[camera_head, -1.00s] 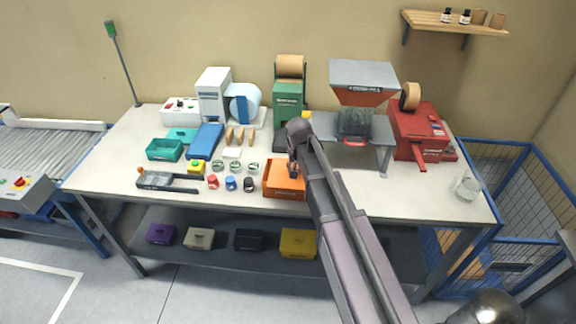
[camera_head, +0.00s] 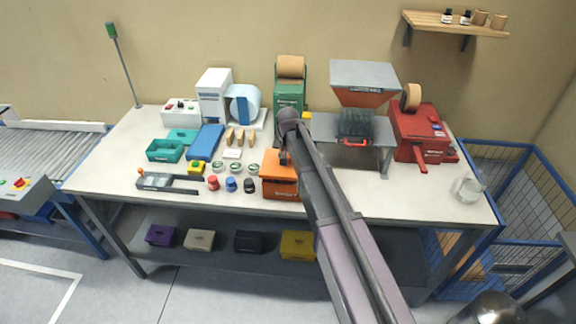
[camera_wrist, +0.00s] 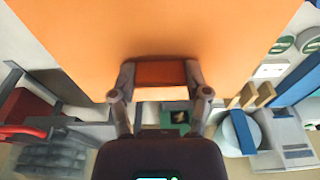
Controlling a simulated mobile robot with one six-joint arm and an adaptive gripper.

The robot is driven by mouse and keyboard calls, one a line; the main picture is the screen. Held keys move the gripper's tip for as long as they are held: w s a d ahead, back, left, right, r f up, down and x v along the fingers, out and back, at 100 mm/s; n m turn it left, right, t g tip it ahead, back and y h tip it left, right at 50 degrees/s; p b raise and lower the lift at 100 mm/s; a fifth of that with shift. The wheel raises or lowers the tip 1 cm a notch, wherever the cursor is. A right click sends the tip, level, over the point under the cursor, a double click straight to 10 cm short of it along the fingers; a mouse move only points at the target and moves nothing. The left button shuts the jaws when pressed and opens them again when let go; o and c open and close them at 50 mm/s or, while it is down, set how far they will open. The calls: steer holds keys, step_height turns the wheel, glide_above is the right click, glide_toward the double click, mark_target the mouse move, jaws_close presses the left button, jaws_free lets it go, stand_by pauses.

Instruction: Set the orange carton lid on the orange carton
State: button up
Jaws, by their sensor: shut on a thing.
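The orange carton (camera_head: 281,190) stands near the front edge of the workbench, with its front face showing in the head view. The orange lid (camera_head: 279,160) shows right over it as a flat orange top. In the wrist view the lid (camera_wrist: 160,30) fills the upper middle as a broad orange sheet and hides the carton. My gripper (camera_wrist: 160,74) is shut on the darker orange edge piece of the lid, one finger on each side. In the head view my gripper (camera_head: 284,158) is partly hidden by my arm. I cannot tell whether lid and carton touch.
Left of the carton stand small red, blue and black pots (camera_head: 231,184) and several green-ringed rolls (camera_head: 234,168). A green machine (camera_head: 289,98) stands behind, and a grey stand with a hopper (camera_head: 362,75) behind right.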

mark_target(288, 167)
steer(key=shift+w+a+f+b, duration=0.15)
steer(key=shift+w+f+b, duration=0.15)
steer(key=shift+f, duration=0.05)
steer(key=shift+f+b, duration=1.45)
steer(key=shift+f+b, duration=0.6)
steer(key=shift+f, duration=0.05)
steer(key=o, duration=1.1)
steer(key=shift+r, duration=0.2)
steer(key=shift+r+p, duration=0.7)
steer(key=shift+p, duration=0.15)
steer(key=r+p, duration=0.3)
steer(key=s+r+p, duration=0.1)
steer(key=r+p, duration=0.3)
steer(key=s+r+p, duration=0.1)
steer(key=r+p, duration=0.3)
steer(key=shift+r, duration=0.2)
